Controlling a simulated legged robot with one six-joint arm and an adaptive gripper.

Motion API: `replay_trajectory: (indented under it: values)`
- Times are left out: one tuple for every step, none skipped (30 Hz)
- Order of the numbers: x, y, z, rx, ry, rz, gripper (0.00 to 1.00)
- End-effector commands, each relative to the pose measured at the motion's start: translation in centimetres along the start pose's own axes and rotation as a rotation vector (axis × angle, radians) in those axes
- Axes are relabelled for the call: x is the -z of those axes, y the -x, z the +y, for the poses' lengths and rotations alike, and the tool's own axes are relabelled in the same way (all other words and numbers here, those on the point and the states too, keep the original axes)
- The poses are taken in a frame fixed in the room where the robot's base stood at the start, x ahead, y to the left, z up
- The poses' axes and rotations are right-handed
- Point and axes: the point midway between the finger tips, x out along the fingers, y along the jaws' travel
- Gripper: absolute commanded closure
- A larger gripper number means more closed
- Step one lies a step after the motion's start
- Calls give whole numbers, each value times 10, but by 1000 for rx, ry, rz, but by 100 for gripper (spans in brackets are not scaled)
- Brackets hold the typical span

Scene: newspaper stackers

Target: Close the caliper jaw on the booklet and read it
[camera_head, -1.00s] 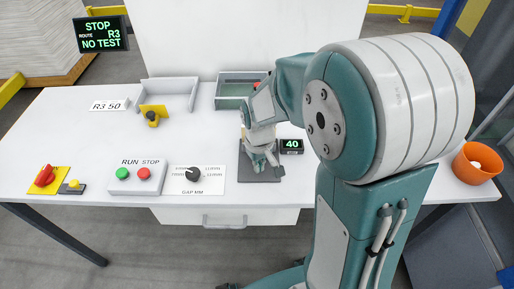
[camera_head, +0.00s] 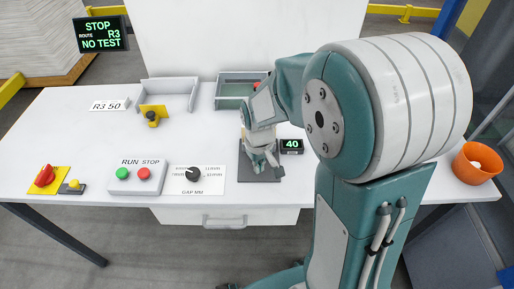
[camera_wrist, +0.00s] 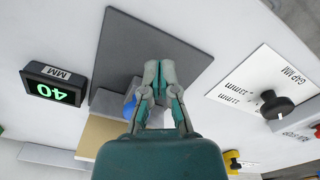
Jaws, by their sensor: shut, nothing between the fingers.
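My gripper (camera_head: 266,163) is shut and empty over the dark grey plate (camera_head: 246,192) on the white table. In the wrist view my gripper (camera_wrist: 160,72) points across the same plate (camera_wrist: 135,40). A blue part (camera_wrist: 129,106) shows just left of the fingers, mostly hidden by them; I cannot tell if they touch. A tan block (camera_wrist: 97,135) lies beside it, partly covered by my wrist. The small display (camera_head: 291,146) reads 40; in the wrist view the display (camera_wrist: 54,85) is marked MM. I cannot make out a booklet for certain.
A GAP MM dial (camera_head: 194,174) and a RUN STOP box (camera_head: 135,177) stand left of the plate. An orange bowl (camera_head: 474,165) is at the right edge. The sign (camera_head: 101,34) reads STOP, ROUTE R3, NO TEST.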

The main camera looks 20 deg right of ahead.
Motion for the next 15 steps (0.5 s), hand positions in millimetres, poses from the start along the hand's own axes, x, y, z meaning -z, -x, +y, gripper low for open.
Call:
replay_trajectory:
  values:
    - [0, -1, 0, 0, 0, -1, 100]
    - [0, -2, 0, 0, 0, -1, 100]
    - [0, -2, 0, 0, 0, -1, 100]
    - [0, -3, 0, 0, 0, -1, 100]
    - [0, -4, 0, 0, 0, -1, 100]
    - [0, -4, 0, 0, 0, -1, 100]
    - [0, -5, 0, 0, 0, -1, 100]
    - [0, -5, 0, 0, 0, -1, 100]
    - [0, -6, 0, 0, 0, 0, 100]
    - [0, -6, 0, 0, 0, 0, 100]
    - [0, -7, 0, 0, 0, 0, 100]
    - [0, -8, 0, 0, 0, 0, 100]
    - [0, -8, 0, 0, 0, 0, 100]
    - [0, -8, 0, 0, 0, 0, 100]
    - [0, -9, 0, 0, 0, 0, 100]
